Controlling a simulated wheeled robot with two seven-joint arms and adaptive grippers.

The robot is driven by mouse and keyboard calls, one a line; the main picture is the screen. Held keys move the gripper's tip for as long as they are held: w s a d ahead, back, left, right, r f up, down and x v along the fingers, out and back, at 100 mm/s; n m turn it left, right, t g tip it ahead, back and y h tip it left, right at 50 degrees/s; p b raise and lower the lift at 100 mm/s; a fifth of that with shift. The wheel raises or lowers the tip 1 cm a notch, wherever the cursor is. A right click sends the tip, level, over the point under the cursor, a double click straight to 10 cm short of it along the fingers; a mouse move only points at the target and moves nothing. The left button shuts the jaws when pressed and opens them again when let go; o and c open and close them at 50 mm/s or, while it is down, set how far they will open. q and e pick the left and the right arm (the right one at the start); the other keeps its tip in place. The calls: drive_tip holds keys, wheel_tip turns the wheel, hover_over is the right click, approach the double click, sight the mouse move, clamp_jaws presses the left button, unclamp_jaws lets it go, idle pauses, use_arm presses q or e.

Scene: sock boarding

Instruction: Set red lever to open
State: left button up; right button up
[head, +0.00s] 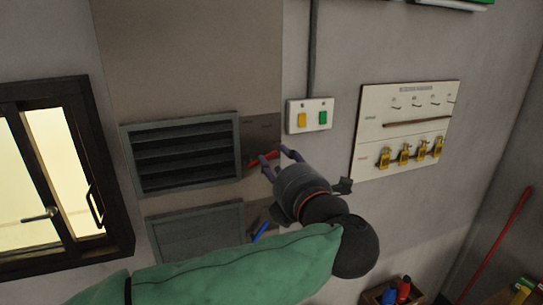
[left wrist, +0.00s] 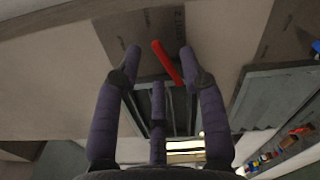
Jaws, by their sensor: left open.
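The red lever (head: 259,160) sticks out from a metal plate (head: 262,128) on the wall, beside the upper louvred vent. It slants, with its right end higher in the head view. My left gripper (head: 275,159) is open at the lever's right end, its fingers to either side of that end. In the left wrist view the red lever (left wrist: 167,63) shows between the spread fingertips of my left gripper (left wrist: 160,62). I cannot tell whether a finger touches it. The plate's lettering is too small to read. My right gripper is not in view.
A blue lever (head: 260,232) sits below, beside the lower panel (head: 197,236), close to my left arm. A switch box (head: 310,116) with yellow and green buttons and a board with several padlocks (head: 405,130) hang to the right. A window (head: 55,180) is at left.

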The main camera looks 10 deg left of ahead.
use_arm(q)
drive_tip(key=v, duration=0.7)
drive_tip(key=shift+s+d, duration=0.2)
drive_tip(key=shift+s, duration=0.05)
